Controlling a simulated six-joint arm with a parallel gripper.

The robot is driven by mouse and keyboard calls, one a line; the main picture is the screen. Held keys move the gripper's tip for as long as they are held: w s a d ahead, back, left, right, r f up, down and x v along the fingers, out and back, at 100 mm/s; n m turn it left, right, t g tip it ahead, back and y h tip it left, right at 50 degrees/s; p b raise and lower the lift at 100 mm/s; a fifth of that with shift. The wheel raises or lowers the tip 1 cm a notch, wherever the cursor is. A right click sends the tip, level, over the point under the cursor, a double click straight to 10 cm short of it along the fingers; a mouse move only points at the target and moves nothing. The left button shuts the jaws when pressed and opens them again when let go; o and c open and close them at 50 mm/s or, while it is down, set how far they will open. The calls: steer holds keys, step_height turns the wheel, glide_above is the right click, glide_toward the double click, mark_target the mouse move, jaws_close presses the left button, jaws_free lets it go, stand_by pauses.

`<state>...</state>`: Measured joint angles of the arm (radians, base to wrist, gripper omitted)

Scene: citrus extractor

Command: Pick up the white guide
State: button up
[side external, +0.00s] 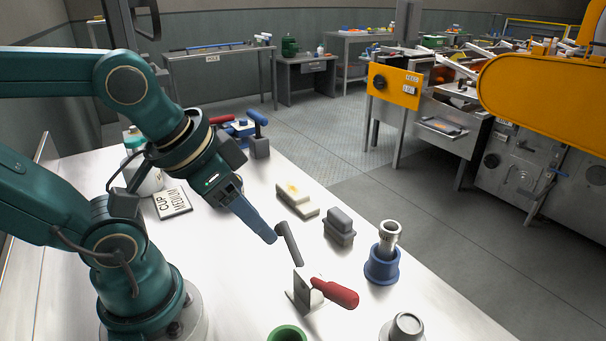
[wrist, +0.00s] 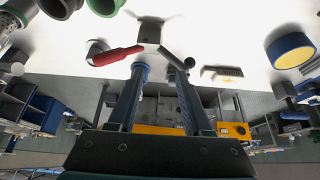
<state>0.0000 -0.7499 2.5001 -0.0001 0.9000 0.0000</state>
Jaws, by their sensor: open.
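The white guide (side external: 297,201), a cream stepped block with a yellowish mark on top, lies on the table near the middle of the side external view. In the wrist view, a pale block with a yellowish top (wrist: 222,73), apparently the guide, lies right of the fingers. My gripper (side external: 268,235) points down toward the table, nearer the camera than the guide and apart from it. In the wrist view my gripper's two fingers (wrist: 161,69) are spread with nothing between them. In the side external view the fingers overlap and their gap is hidden.
A dark grey bar (side external: 289,244) lies just beyond the fingertips, close to a red-handled tool (side external: 335,292). A grey block (side external: 340,227) and a blue holder with a metal tube (side external: 382,265) stand right of the guide. A medium cup card (side external: 172,202) lies left; table between is clear.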

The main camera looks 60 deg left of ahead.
steer(key=o, duration=0.8)
